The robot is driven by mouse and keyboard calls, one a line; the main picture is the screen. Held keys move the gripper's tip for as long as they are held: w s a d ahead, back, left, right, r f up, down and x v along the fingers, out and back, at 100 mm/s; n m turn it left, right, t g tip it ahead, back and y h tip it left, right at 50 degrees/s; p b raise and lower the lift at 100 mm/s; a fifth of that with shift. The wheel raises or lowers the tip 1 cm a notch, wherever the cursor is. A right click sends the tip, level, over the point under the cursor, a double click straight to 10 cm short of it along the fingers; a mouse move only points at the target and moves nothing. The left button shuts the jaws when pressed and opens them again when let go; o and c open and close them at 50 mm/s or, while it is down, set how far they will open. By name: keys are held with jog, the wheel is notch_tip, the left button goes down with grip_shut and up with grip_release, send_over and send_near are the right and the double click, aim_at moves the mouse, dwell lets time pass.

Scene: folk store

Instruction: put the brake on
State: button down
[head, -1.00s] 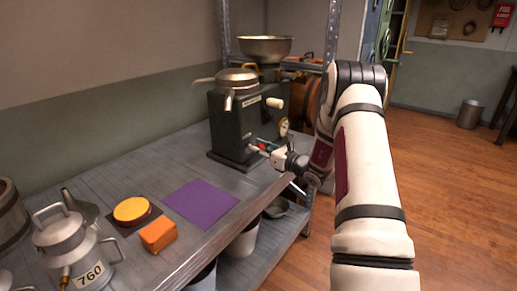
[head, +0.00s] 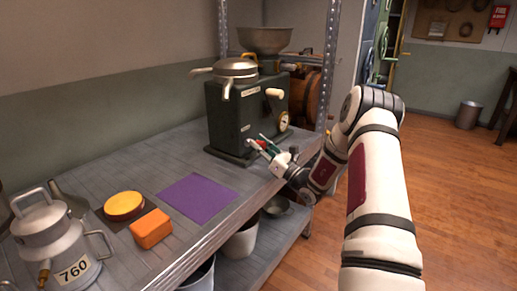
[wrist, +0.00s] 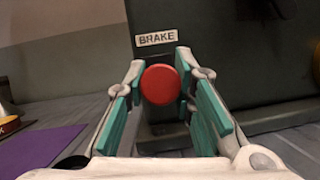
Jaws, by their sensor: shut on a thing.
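The dark green machine (head: 228,118) stands on the far part of the grey bench. A round red knob (wrist: 160,84) sits on its front, under a white BRAKE label (wrist: 156,39). My gripper (wrist: 160,88) has its teal-padded fingers on both sides of the red knob and is shut on it. In the head view my gripper (head: 262,147) is low in front of the machine; the knob is small there and partly hidden by the fingers. The knob's stem is hidden behind its face in the wrist view.
On the machine are a lidded spouted top (head: 236,68), a pale handle (head: 274,93) and a gauge (head: 284,121). A purple mat (head: 198,197), an orange block (head: 150,228), a yellow disc (head: 123,205) and a milk can (head: 58,245) are on the nearer bench.

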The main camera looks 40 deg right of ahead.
jog(key=c, duration=1.3)
grip_release()
jog(key=shift+c, duration=0.2)
jog(key=v, duration=1.2)
jog(key=shift+c, duration=0.3)
